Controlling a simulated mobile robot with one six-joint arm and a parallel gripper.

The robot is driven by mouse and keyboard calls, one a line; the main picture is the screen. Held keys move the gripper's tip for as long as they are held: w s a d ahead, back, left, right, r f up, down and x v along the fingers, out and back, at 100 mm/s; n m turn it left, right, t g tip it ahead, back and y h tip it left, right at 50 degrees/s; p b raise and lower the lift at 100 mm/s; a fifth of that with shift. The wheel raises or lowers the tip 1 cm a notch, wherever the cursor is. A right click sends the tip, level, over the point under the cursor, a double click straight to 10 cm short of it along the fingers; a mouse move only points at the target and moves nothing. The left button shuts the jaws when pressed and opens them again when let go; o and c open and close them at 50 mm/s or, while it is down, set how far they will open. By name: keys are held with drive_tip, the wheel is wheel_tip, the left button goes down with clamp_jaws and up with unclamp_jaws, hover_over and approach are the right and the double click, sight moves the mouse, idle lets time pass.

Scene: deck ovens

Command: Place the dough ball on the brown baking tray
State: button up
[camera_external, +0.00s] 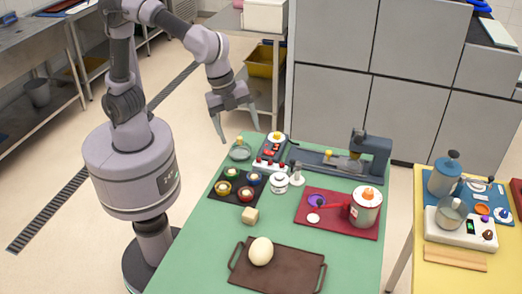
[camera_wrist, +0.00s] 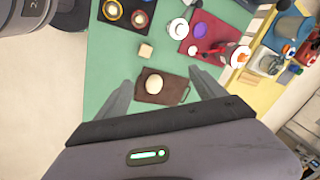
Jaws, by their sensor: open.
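The cream-coloured dough ball (camera_external: 261,251) rests on the brown baking tray (camera_external: 296,270), toward its back left, at the front of the green table. In the wrist view the dough ball (camera_wrist: 154,84) also lies on the brown tray (camera_wrist: 176,95), seen between my fingers from above. My gripper (camera_external: 238,128) is open and empty. It is raised near the table's back left corner, well away from the dough ball. Both fingers (camera_wrist: 161,93) show apart in the wrist view with nothing between them.
A beige block (camera_external: 250,216) sits just behind the tray. A dark tray of small bowls (camera_external: 226,195), a red mat (camera_external: 312,228) with a pot (camera_external: 365,207), and a grey machine (camera_external: 368,155) stand farther back. A yellow table (camera_external: 435,278) is at the right.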

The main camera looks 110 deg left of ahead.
drive_tip(key=s+a+n+t, duration=0.1)
drive_tip(key=s+a+n, duration=0.2)
drive_tip(key=s, duration=0.7)
drive_tip(key=s+a+n+t+y, duration=0.1)
drive_tip(key=s+a+n, duration=0.3)
drive_tip(key=s+a, duration=0.3)
drive_tip(key=s, duration=0.4)
drive_tip(key=shift+s+t+y, duration=0.25)
drive_tip(key=shift+t+y, duration=0.05)
drive_tip(key=shift+t, duration=0.1)
drive_tip(key=shift+a, duration=0.15)
